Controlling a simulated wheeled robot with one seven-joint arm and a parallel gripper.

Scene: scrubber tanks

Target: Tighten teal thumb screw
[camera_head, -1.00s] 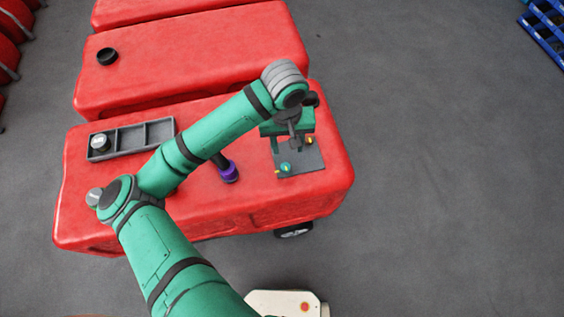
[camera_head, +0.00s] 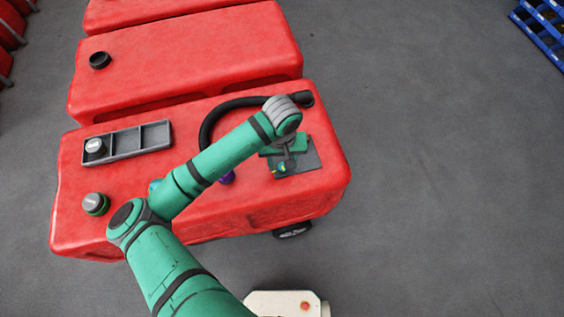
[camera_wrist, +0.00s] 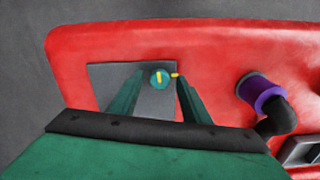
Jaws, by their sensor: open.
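The teal thumb screw (camera_wrist: 159,78) is a small round knob with a yellow stripe across its top. A yellow mark (camera_wrist: 175,75) lies just right of it on the dark grey plate (camera_wrist: 105,75). In the wrist view my gripper (camera_wrist: 158,74) is open, with one finger on each side of the screw. The fingers look above it, and I cannot tell whether either touches it. In the head view the screw (camera_head: 281,168) shows small at the plate's front left, just below my gripper (camera_head: 283,164), partly hidden by it.
The plate lies on a red tank (camera_head: 130,215). A black hose (camera_head: 215,117) with a purple collar (camera_wrist: 263,96) lies left of the plate in the head view. A grey divided tray (camera_head: 125,142) and a green-and-grey cap (camera_head: 96,203) sit further left. Open floor lies right.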

